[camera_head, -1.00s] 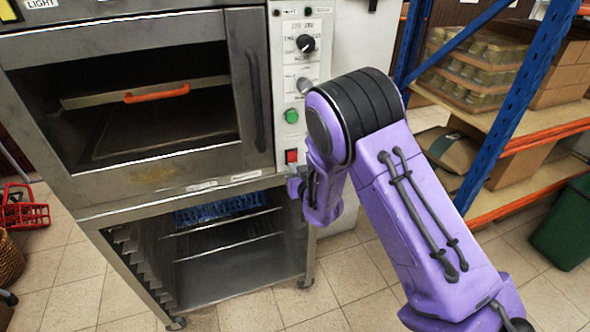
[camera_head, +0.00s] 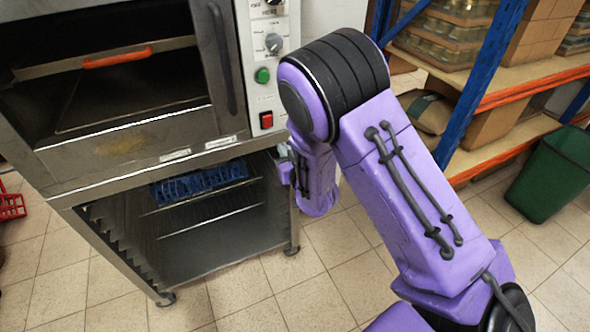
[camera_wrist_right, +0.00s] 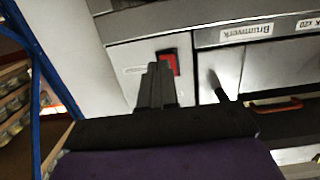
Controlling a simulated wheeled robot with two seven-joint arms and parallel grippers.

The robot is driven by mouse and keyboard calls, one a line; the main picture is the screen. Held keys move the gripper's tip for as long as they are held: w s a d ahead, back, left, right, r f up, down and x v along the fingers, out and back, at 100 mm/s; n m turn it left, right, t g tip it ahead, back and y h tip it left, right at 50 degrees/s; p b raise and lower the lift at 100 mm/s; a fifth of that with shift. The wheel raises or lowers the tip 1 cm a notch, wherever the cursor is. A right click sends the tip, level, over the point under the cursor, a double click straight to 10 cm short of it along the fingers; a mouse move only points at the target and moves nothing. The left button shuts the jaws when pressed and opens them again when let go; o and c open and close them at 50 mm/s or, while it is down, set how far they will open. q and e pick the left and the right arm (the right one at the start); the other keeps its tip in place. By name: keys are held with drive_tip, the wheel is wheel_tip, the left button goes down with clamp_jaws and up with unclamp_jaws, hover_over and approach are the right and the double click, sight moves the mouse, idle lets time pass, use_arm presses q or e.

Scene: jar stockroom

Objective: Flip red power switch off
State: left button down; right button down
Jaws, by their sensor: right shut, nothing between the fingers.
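The red power switch (camera_head: 266,119) sits in a dark frame low on the oven's light control panel, below a green button (camera_head: 262,75). In the right wrist view the red switch (camera_wrist_right: 168,62) shows just beyond my fingertips, partly covered by them. My right gripper (camera_head: 283,172) is shut and empty, below and slightly right of the switch in the head view. The closed fingers also show in the right wrist view (camera_wrist_right: 157,72). I cannot tell which way the switch is set, and no contact is visible. My left gripper is not in view.
The steel oven (camera_head: 140,150) stands on an open rack with a blue tray (camera_head: 200,183). An orange handle (camera_head: 117,58) crosses its opening. A blue-and-orange shelf (camera_head: 480,80) with boxes and jars and a green bin (camera_head: 553,172) stand right. Tiled floor is clear in front.

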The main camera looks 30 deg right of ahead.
drive_tip(key=s+a+f+b, duration=0.1)
drive_tip(key=s, duration=0.5)
drive_tip(key=shift+a+f, duration=0.3)
drive_tip(key=shift+a, duration=0.05)
